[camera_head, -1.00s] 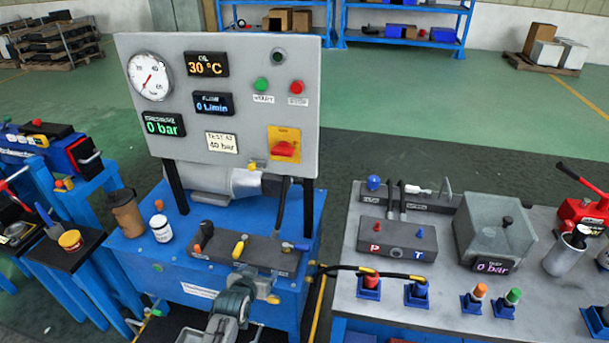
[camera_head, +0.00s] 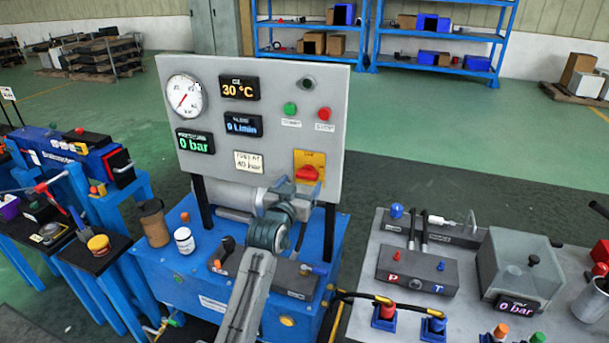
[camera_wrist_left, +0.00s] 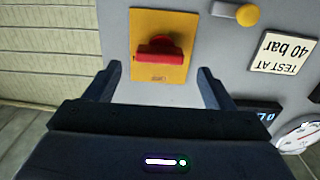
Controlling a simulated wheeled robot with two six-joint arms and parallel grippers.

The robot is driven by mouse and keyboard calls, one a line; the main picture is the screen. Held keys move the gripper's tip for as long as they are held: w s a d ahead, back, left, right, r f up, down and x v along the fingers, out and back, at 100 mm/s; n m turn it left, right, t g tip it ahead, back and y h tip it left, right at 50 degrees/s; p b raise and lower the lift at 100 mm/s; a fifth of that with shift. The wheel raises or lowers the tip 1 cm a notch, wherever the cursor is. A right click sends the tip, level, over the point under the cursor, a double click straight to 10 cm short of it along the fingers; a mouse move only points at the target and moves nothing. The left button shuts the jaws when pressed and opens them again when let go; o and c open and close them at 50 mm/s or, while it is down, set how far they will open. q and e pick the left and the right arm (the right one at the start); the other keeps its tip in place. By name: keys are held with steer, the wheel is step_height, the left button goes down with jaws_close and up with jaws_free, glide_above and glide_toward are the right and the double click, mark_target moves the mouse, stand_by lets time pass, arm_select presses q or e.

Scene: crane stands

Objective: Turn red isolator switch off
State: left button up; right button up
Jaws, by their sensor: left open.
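The red isolator switch (camera_head: 308,173) is a red knob on a yellow plate (camera_head: 312,157) at the lower right of the grey panel. Its handle lies roughly horizontal. In the left wrist view, which is upside down, the red switch (camera_wrist_left: 160,52) and its yellow plate (camera_wrist_left: 168,22) appear just beyond and between my fingertips. My left gripper (camera_head: 288,186) is in front of the panel, just below and left of the switch. In the left wrist view, my left gripper (camera_wrist_left: 160,72) is open and empty, with no visible contact. My right gripper is not shown.
The grey panel (camera_head: 225,172) carries a round gauge (camera_head: 186,96), displays, a green button (camera_head: 291,108) and a red button (camera_head: 324,113). A small yellow knob (camera_wrist_left: 247,14) sits near the switch. A bench (camera_head: 360,285) with hydraulic parts stands at the right.

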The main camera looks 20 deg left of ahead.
mark_target(305, 176)
arm_select(q)
steer(key=shift+w+d+p, duration=0.1)
steer(key=shift+w+p, duration=0.25)
steer(key=shift+w, duration=1.7)
steer(key=shift+c, duration=0.3)
steer(key=c, duration=0.9)
